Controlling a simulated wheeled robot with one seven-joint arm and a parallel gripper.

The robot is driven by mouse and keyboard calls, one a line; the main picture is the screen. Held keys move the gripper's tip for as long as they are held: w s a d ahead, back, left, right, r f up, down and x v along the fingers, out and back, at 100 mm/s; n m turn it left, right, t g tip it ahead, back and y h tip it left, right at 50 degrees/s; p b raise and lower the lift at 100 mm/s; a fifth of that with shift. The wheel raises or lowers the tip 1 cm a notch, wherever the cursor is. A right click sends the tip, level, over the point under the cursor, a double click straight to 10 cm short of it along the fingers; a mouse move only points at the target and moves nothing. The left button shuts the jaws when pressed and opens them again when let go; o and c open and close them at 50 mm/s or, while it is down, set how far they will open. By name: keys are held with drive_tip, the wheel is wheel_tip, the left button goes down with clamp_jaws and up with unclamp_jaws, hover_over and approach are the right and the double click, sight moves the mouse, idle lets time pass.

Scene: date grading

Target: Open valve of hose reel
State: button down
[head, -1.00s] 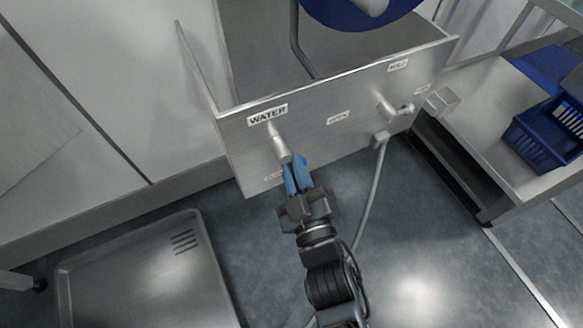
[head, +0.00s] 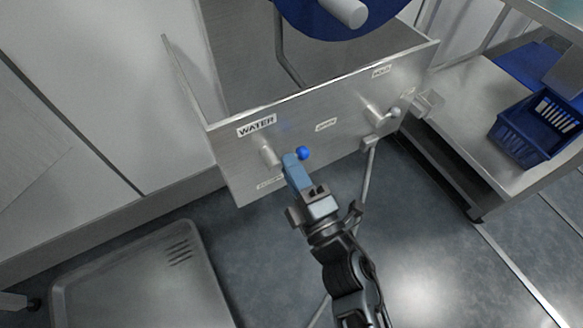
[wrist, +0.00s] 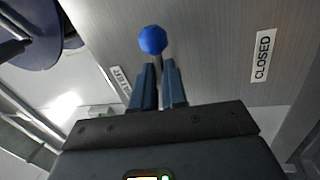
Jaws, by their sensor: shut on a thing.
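The water valve (head: 268,156) sticks out of the metal panel (head: 228,158) under the WATER label (head: 257,126). Its lever ends in a blue ball knob (head: 303,153), which points to the right of the valve body. My gripper (head: 291,163) is shut on the lever, its blue fingers just beside the knob. In the wrist view the knob (wrist: 153,40) shows just beyond the fingertips (wrist: 158,72), with part of the stem between them. An OPEN label (head: 326,125) is up and right of the knob. The CLOSED label (wrist: 263,55) is at right in the wrist view. The blue hose reel (head: 345,12) is above.
A second valve (head: 382,114) with a grey hose (head: 367,178) is on the panel's right. A metal bench (head: 465,130) with a blue basket (head: 540,130) stands at right. A metal tray (head: 140,280) lies at lower left. The floor between is clear.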

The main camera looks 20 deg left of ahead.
drive_tip(key=shift+s+a+r+n+y, duration=0.2)
drive_tip(key=shift+a+r+n+y, duration=0.15)
drive_tip(key=shift+n, duration=0.75)
drive_tip(key=c, duration=1.2)
unclamp_jaws()
drive_tip(key=shift+f, duration=0.15)
drive_tip(key=shift+o, duration=0.2)
drive_tip(key=shift+g, duration=0.3)
drive_tip(key=shift+d, duration=0.1)
drive_tip(key=p+v, duration=0.1)
drive_tip(key=v, duration=0.6)
drive_tip(key=shift+s+d, duration=0.25)
drive_tip(key=shift+s, duration=0.05)
drive_tip(key=shift+f, duration=0.1)
